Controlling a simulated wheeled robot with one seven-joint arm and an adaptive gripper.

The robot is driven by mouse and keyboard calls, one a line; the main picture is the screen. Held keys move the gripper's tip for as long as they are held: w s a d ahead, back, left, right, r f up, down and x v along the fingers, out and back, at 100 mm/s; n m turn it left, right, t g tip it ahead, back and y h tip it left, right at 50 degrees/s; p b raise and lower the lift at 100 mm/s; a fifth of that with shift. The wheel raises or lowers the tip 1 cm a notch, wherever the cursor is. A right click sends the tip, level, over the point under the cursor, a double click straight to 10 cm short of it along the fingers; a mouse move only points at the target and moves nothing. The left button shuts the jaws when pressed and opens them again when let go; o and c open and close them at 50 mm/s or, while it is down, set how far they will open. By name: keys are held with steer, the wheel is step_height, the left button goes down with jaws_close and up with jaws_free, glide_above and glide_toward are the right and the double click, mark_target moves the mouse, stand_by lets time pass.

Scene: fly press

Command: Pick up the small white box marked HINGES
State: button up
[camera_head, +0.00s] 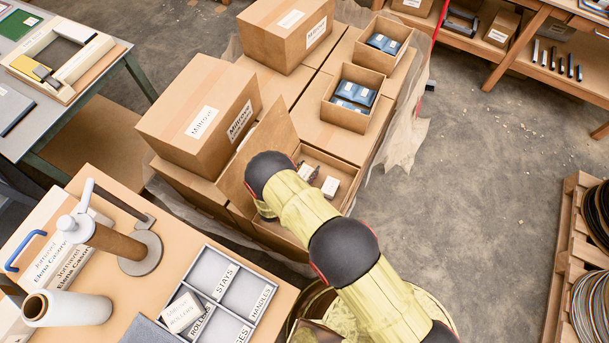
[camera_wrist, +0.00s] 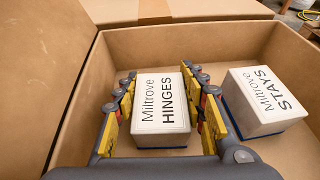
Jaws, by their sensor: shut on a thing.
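In the wrist view, the small white box marked Miltrove HINGES (camera_wrist: 160,104) sits inside an open cardboard carton, upright with its label facing up. My gripper (camera_wrist: 163,100) is around it, with yellow-padded fingers on its left and right sides, shut on it. A second white box, marked Miltrove STAYS (camera_wrist: 264,98), stands to its right in the same carton, apart from the gripper; its lower edge is blue. In the head view my arm reaches down into the carton and hides much of its inside. A white box (camera_head: 330,187) shows there to the right of my arm.
The open carton's walls (camera_wrist: 190,38) rise around both boxes, with a raised flap (camera_head: 273,135) at left. Closed cartons (camera_head: 200,115) and small open boxes with blue packets (camera_head: 355,95) stand on the stack. A compartment tray (camera_head: 245,295) lies on the table at lower left.

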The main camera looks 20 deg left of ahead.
steer(key=c, duration=0.7)
steer(key=shift+r, duration=0.1)
steer(key=shift+c, duration=0.2)
